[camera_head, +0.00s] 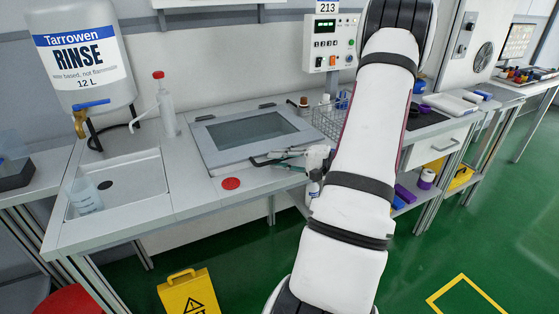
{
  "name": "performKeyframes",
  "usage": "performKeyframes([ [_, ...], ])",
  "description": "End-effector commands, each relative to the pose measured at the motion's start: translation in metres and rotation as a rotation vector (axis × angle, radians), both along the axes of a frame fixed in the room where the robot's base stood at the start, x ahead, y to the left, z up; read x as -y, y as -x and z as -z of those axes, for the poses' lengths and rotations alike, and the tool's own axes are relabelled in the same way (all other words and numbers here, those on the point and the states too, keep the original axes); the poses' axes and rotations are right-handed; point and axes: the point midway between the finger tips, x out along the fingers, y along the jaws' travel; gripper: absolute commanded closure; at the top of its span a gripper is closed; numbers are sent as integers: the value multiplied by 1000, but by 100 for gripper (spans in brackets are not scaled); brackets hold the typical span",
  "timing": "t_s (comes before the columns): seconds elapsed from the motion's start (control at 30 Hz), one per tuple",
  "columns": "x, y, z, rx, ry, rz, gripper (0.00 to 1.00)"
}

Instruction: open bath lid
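The bath lid (225,156) is a light grey frame around a dark glass pane, set in the white bench between the sink and the control box. It looks flat and closed, with small dark fittings along its back edge. My gripper (264,158) is at the lid's front right edge, its dark fingers pointing left over the rim. My arm comes in from the lower right. I cannot tell whether the fingers touch the lid or are around a handle; no handle is clearly visible. Finger spacing is too small to judge.
A wire basket (330,122) and control box (331,42) stand right of the lid. Left are a sink (128,184) with a cup (86,196), a squirt bottle (166,104) and a rinse tank (80,50). A yellow sign (189,292) stands on the floor.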

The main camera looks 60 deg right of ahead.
Motion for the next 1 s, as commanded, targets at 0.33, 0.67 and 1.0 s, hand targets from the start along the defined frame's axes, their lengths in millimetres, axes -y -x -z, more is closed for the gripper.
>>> performKeyframes([
  [0.33, 0, -1, 0, 0, 0, 0, 100],
  [0.67, 0, 0, -2, -4, 0, 0, 100],
  [1.0, 1, 0, -40, -83, -44, -2, 100],
])
